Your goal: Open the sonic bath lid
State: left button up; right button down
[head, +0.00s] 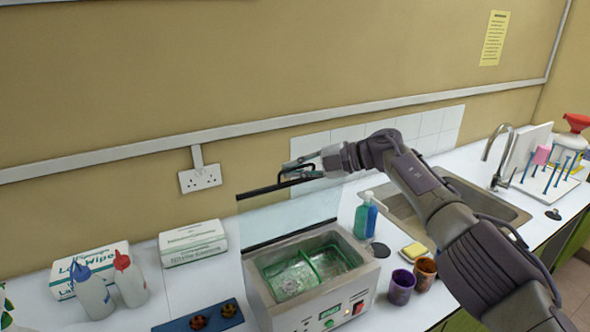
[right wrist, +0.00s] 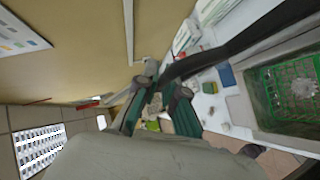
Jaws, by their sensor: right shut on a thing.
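The sonic bath (head: 318,289) is a metal box on the white counter, with a green-edged basket (head: 328,262) inside its open tank. Its pale, see-through lid (head: 290,218) stands raised at the back, with a dark upper edge. My right gripper (head: 298,171) is at the top of the lid, shut on its dark handle. In the right wrist view the dark bar of the lid (right wrist: 235,50) runs to my right fingers (right wrist: 160,92), and the basket (right wrist: 288,92) shows at the right. My left gripper is not in view.
White boxes (head: 192,242) and wash bottles (head: 130,280) stand left of the bath. A soap bottle (head: 366,217), a yellow sponge (head: 413,251) and purple (head: 400,288) and orange (head: 425,273) cups are to its right. The wall is close behind the lid.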

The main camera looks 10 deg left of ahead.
jog(key=shift+r, duration=0.1)
jog(key=c, duration=1.5)
grip_release()
jog(key=shift+c, duration=0.2)
jog(key=shift+d, duration=0.15)
jog(key=v, duration=1.1)
jog(key=shift+d+r, duration=0.25)
jog(key=shift+d, duration=0.05)
jog(key=shift+s, duration=0.15)
